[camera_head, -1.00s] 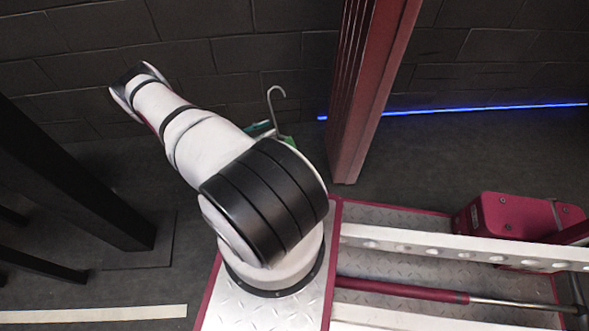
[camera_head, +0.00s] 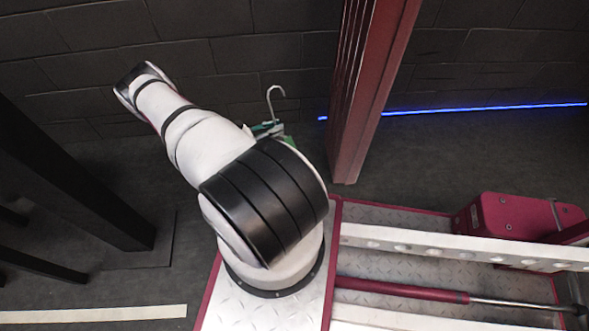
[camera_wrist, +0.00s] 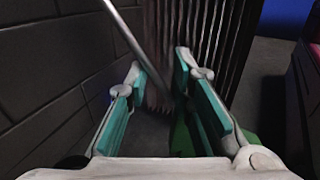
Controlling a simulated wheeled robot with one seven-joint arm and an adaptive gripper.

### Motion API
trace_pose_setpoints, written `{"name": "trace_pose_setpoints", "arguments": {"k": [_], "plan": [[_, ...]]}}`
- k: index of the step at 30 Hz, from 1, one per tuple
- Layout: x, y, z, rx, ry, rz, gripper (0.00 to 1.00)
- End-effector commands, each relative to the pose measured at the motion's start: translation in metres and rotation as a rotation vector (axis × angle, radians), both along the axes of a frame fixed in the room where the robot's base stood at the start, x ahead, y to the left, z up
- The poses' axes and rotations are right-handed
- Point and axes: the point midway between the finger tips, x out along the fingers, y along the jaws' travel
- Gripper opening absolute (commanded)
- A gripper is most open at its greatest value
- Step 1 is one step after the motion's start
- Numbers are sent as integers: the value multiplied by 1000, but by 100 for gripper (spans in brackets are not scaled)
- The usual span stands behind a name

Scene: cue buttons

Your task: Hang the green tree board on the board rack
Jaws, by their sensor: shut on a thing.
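My gripper (camera_wrist: 158,72) shows in the wrist view as two teal-padded fingers, shut on the green tree board. Green parts of the board (camera_wrist: 181,138) show low between and beside the fingers. A grey metal rod (camera_wrist: 134,44) slants up past the left fingertip. In the head view, a silver hook (camera_head: 270,104) stands up behind my arm, with a bit of the green board (camera_head: 289,141) below it. My arm hides most of the board and gripper there, so the tree shape cannot be seen. I cannot make out a board rack in either view.
A dark red ribbed post (camera_head: 364,90) stands just right of the hook, and its ribs (camera_wrist: 196,30) fill the upper middle of the wrist view. A dark block wall (camera_head: 230,50) is behind. A black post (camera_head: 70,180) stands at left.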

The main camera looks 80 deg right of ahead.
Motion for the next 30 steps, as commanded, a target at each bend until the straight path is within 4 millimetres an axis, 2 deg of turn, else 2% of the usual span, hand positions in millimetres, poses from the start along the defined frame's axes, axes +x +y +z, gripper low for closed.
{"name": "trace_pose_setpoints", "arguments": {"k": [30], "plan": [[3, -2, 34, -9, -9, 5, 0]]}}
